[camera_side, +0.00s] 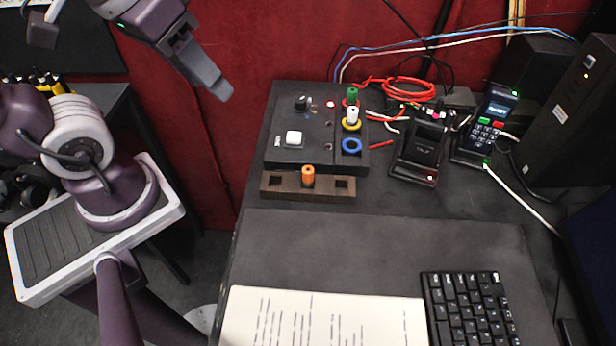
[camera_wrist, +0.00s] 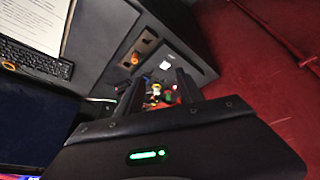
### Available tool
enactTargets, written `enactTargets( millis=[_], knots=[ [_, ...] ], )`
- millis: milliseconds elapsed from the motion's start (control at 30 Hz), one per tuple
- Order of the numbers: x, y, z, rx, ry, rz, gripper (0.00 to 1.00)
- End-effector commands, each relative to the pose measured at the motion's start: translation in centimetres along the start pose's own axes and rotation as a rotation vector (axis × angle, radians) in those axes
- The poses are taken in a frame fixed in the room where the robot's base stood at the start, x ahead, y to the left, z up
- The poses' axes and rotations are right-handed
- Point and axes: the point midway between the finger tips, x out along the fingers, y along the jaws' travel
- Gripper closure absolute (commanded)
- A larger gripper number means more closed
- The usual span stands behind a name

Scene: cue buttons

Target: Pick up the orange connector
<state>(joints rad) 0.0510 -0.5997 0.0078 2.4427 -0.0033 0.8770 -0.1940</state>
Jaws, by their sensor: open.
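The orange connector (camera_side: 308,176) stands upright in the middle of a brown wooden holder (camera_side: 279,184) on the dark desk. In the wrist view the orange connector (camera_wrist: 134,61) shows small, beyond my fingers, in the same holder (camera_wrist: 146,45). My gripper (camera_side: 222,92) is high at the upper left in the side view, well apart from the connector and left of the desk. In the wrist view my gripper (camera_wrist: 158,92) has its two dark fingers apart, with nothing held between them.
Behind the holder is a black box with a white button (camera_side: 293,138). Green (camera_side: 352,95) and white (camera_side: 352,114) connectors stand on its right side, by a blue ring (camera_side: 351,145). A card terminal (camera_side: 487,125), red cable (camera_side: 408,90), keyboard (camera_side: 467,305) and paper (camera_side: 320,318) lie around. The desk before the holder is clear.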

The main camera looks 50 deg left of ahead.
Motion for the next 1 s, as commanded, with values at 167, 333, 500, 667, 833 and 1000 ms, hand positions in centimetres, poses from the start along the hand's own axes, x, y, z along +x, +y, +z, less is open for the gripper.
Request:
enactTargets(
  millis=[167,333,500,667,833,1000],
  knots=[
    [6.4,4.2,-3.9,-0.430,-0.222,-0.060,0.56],
    [13.2,7.6,-4.2,-0.756,-0.327,-0.202,0.56],
    [16.2,8.7,-3.6,-0.878,-0.345,-0.268,0.56],
    [18.1,8.5,-2.6,-0.884,-0.347,-0.272,0.56],
    [20.9,8.2,-0.8,-0.884,-0.348,-0.273,0.56],
    [22.1,8.2,-0.4,-0.884,-0.345,-0.268,0.56]
  ],
)
